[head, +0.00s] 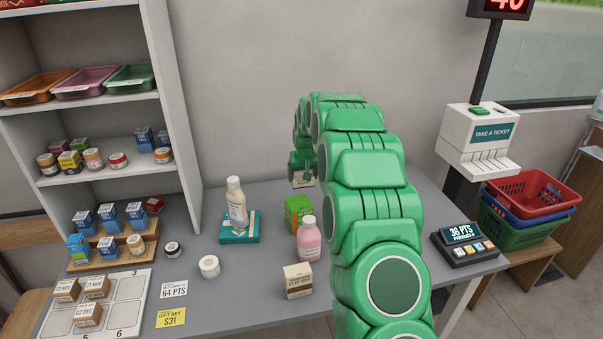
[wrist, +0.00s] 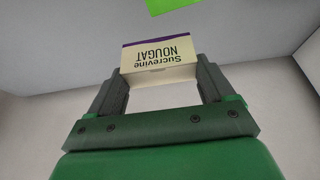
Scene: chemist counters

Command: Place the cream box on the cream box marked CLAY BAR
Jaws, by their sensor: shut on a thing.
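My gripper (head: 302,168) is raised above the back of the counter in the head view. It is shut on a cream box (wrist: 160,60) with a purple edge, printed Sucrevine NOUGAT; a small part of this box (head: 302,180) shows below the fingers in the head view. In the wrist view my gripper (wrist: 160,78) has a finger on each side of it. The cream box marked CLAY BAR (head: 298,282) stands upright on the counter near the front, well apart from the held box. Its top is clear.
A pink bottle (head: 309,240) and a green box (head: 297,212) stand behind the CLAY BAR box. A cream bottle (head: 237,205) is on a teal box (head: 239,235). A white jar (head: 209,267) stands left, and a points display (head: 465,243) right.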

